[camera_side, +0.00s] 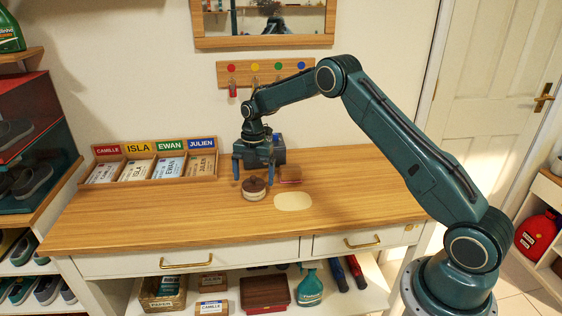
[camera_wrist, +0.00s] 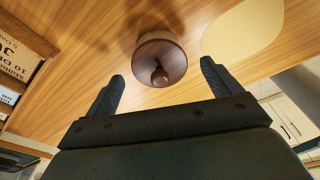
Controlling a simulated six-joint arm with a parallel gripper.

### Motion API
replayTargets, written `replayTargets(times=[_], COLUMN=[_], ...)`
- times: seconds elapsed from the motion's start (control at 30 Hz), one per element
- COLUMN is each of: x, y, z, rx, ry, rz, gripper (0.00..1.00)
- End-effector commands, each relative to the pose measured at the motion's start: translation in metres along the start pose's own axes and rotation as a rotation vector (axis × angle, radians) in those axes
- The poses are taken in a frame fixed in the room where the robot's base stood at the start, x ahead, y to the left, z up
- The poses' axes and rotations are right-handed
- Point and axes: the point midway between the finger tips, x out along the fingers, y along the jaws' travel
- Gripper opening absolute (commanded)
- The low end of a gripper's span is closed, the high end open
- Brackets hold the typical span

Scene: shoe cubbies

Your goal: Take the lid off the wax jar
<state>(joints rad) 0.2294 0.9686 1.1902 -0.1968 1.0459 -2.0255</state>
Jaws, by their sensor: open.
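The wax jar (camera_side: 255,194) stands upright on the wooden bench top, a pale round jar with a brown lid (camera_side: 254,184). The lid is on the jar. My gripper (camera_side: 254,177) points down above the jar, open and empty. In the wrist view my gripper (camera_wrist: 162,72) shows its two dark fingers spread apart. The fingers do not touch the lid, as far as I can see.
A pale oval mat (camera_side: 293,201) lies right of the jar. A small reddish-brown block or brush (camera_side: 290,174) sits behind the mat. A tray of name cards (camera_side: 155,166) stands at the back left. The bench's right side and front left are clear.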

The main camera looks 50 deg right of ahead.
Motion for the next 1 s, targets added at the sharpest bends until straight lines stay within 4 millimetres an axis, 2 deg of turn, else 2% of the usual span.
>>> replayTargets(times=[0.13, 0.57, 0.63, 0.83, 1.0], x=[0.0062, 0.0059, 0.0058, 0.0058, 0.0056], y=[0.0002, 0.0002, 0.0002, 0.0002, 0.0002], z=[-0.0001, -0.0001, -0.0001, -0.0001, 0.0000], rx=[0.000, 0.000, 0.000, 0.000, 0.000], ry=[-0.001, -0.001, -0.001, -0.001, -0.001], rz=[0.001, 0.001, 0.001, 0.001, 0.001], gripper=[0.90, 0.90, 0.82, 0.43, 0.42])
